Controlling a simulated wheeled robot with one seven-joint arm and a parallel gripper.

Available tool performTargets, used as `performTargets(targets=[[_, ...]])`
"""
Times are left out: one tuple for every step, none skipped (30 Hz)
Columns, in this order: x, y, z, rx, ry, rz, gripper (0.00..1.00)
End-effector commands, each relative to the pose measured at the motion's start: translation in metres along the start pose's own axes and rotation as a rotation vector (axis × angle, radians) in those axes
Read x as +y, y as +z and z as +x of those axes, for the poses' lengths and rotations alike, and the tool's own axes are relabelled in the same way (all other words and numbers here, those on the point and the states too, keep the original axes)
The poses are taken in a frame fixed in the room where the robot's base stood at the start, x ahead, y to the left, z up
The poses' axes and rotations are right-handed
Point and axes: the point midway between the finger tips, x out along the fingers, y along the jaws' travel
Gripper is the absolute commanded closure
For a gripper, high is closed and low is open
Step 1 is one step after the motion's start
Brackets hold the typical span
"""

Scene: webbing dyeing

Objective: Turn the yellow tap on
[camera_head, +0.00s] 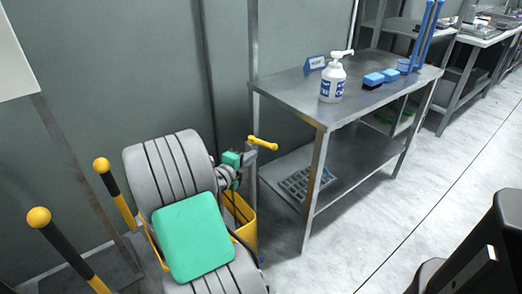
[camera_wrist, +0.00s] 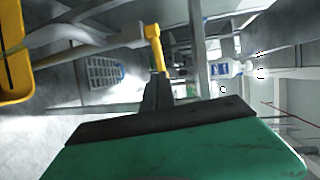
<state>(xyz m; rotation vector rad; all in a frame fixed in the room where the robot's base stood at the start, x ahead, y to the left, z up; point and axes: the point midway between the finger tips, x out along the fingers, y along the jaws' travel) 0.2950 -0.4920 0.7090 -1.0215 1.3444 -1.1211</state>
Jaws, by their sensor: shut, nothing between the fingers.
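The yellow tap handle (camera_head: 262,143) stands out near the wall, left of the steel table, in the head view. In the wrist view the yellow handle (camera_wrist: 157,48) is straight ahead, at the end of a pale pipe (camera_wrist: 85,42). My gripper (camera_wrist: 160,78) has dark fingers, shut and empty, pointing at the handle. The fingertips overlap the handle's lower end in the wrist view; I cannot tell whether they touch it. In the head view my arm partly hides the tap's pipe and the area below the handle.
A yellow container (camera_head: 240,220) is below the tap. The steel table (camera_head: 290,95) to the right holds a white pump bottle (camera_head: 333,80) and blue brushes (camera_head: 378,78). A grey crate (camera_head: 307,185) is on its lower shelf.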

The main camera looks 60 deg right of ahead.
Motion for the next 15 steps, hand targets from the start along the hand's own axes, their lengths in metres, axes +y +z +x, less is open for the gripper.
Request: performTargets(targets=[[0.001,-0.002,0.012,0.005,0.001,0.002,1.0],[0.001,-0.002,0.019,0.005,0.001,0.001,1.0],[0.001,-0.002,0.027,0.004,0.0,0.001,1.0],[0.001,-0.002,0.034,0.005,0.0,0.002,1.0],[0.001,-0.002,0.039,0.004,0.0,0.001,1.0],[0.001,-0.002,0.046,0.003,0.001,0.001,1.0],[0.001,-0.001,0.051,0.003,0.0,0.001,1.0],[0.001,-0.001,0.055,0.003,0.001,0.0,1.0],[0.001,-0.001,0.06,0.001,0.001,0.001,1.0],[0.001,-0.001,0.063,0.001,0.001,0.001,1.0],[0.001,-0.001,0.065,0.0,0.001,0.0,1.0],[0.0,-0.001,0.067,0.0,0.0,-0.001,1.0],[0.0,0.0,0.068,-0.001,0.0,-0.001,1.0],[0.0,0.0,0.069,-0.001,0.0,-0.001,1.0],[0.0,0.0,0.07,-0.002,0.0,-0.001,1.0]])
